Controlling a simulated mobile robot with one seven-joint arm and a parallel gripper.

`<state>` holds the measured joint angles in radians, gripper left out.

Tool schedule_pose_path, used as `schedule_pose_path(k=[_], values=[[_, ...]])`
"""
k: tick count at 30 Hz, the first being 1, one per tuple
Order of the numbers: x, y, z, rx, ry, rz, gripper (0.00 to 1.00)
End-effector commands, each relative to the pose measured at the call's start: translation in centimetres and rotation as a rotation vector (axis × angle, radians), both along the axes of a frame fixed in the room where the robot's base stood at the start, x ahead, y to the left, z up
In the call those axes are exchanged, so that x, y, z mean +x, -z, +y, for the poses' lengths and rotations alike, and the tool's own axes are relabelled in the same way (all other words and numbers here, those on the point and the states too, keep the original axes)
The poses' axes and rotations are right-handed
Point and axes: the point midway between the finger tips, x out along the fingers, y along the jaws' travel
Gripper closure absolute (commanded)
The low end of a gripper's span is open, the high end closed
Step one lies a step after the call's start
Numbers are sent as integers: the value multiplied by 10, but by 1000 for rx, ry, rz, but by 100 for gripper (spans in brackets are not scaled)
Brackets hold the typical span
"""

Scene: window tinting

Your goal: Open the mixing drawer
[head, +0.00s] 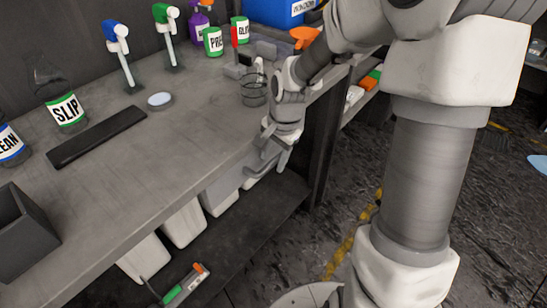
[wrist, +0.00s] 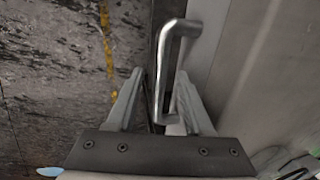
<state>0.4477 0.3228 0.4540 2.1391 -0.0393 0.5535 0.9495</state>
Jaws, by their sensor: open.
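My gripper (head: 270,162) is at the front edge of the workbench, pointing down beside the pale fronts below the top. In the wrist view my gripper (wrist: 160,88) is open, with one finger on each side of a metal bar handle (wrist: 164,55). The handle stands out from a pale grey front (wrist: 204,48); I take this to be the mixing drawer, but no label shows. I cannot tell whether the fingers touch the bar. In the head view my gripper hides the handle.
The grey workbench (head: 150,165) carries spray bottles, a SLIP bottle (head: 65,110), a dark strip (head: 97,137) and a wire cup (head: 254,90) near my wrist. White bins (head: 184,224) and a dark lower shelf (head: 235,232) are below. The floor in front is open.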

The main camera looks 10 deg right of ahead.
Motion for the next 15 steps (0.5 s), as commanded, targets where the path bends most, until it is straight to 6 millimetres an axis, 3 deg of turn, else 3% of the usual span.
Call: schedule_pose_path(k=[3, 11, 15], values=[[0, 0, 0, 0, 0, 0, 50], [0, 0, 0, 0, 0, 0, 97], [0, 0, 0, 0, 0, 0, 100]])
